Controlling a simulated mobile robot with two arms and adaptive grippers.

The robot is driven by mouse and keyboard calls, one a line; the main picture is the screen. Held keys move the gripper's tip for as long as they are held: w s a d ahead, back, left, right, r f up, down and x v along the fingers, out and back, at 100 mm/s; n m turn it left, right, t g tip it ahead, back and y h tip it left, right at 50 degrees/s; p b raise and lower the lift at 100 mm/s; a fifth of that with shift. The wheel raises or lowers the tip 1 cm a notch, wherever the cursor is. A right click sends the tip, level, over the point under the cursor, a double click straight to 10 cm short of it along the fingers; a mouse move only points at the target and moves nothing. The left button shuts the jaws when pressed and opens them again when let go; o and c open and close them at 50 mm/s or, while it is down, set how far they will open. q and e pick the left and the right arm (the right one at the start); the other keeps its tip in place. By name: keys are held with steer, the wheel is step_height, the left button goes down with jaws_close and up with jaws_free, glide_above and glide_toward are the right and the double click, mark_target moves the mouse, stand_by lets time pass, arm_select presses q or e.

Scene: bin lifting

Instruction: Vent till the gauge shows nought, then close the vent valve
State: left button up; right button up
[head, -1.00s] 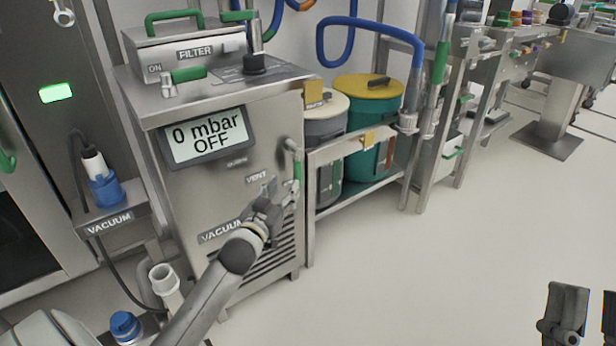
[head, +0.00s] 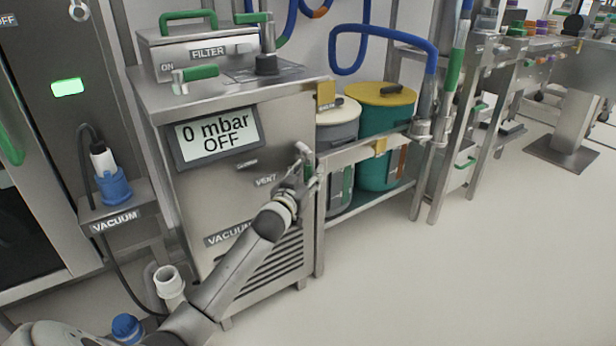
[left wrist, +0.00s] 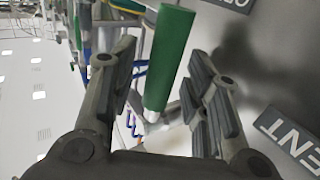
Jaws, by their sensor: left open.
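The gauge display (head: 218,136) on the front of the steel vacuum pump cabinet (head: 205,195) reads "0 mbar" and "OFF". The vent valve (head: 302,150) sits right of the VENT label (head: 266,180), its green lever partly hidden by my left gripper (head: 296,186) in the head view. In the left wrist view, the lever's green grip (left wrist: 170,60) lies between the two spread fingers of the left gripper (left wrist: 163,62). The gripper is open, with a visible gap on each side of the grip. My right gripper is out of view.
A filter box (head: 205,50) and a small green-handled valve (head: 197,73) are on the cabinet top. A low steel shelf frame (head: 360,150) with grey and teal drums (head: 384,120) stands close on the right. The floor (head: 450,280) at right is clear.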

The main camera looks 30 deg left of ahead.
arm_select(q)
steer(key=shift+w, duration=0.35)
jaws_close()
